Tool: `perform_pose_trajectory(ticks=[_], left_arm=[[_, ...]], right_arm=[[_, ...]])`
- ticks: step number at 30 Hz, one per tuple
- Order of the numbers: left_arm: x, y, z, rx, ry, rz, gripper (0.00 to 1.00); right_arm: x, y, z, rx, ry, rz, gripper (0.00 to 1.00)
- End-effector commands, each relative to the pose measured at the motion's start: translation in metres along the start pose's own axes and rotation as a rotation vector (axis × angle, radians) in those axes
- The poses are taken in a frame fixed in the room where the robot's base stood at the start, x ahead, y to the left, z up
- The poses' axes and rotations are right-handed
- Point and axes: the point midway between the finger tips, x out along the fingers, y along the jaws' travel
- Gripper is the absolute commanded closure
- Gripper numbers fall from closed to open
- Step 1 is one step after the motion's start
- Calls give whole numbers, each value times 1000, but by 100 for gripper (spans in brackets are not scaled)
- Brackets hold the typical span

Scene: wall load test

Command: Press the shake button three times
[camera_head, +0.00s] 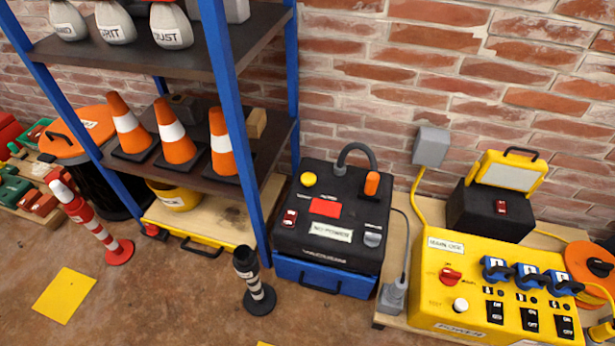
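No button carries a label that I can read as shake. A black machine (335,215) on a blue base has a round yellow button (309,179), a red rectangular panel (325,207), a red rocker switch (289,218) and an orange knob (372,183). A yellow control box (490,262) at the right has a red rotary knob (451,275), a round white button (460,305) and several black switches (530,319). I cannot tell which of these is the shake button. Neither of my grippers is in view.
A blue-framed shelf (222,90) holds traffic cones (174,133) and sacks (171,27). A yellow work lamp (508,174) is at the back right. The front floor is fairly clear.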

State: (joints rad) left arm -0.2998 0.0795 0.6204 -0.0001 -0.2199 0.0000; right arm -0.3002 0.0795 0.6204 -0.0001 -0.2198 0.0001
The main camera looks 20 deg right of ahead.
Motion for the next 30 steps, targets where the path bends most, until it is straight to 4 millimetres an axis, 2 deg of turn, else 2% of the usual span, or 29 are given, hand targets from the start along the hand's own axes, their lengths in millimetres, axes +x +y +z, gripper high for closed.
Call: perform_pose_trajectory(ticks=[2, 11, 30], left_arm=[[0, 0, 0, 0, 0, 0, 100], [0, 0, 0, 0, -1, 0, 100], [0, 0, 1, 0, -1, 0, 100]], right_arm=[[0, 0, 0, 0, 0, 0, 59], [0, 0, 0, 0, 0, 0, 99], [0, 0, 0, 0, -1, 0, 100]])
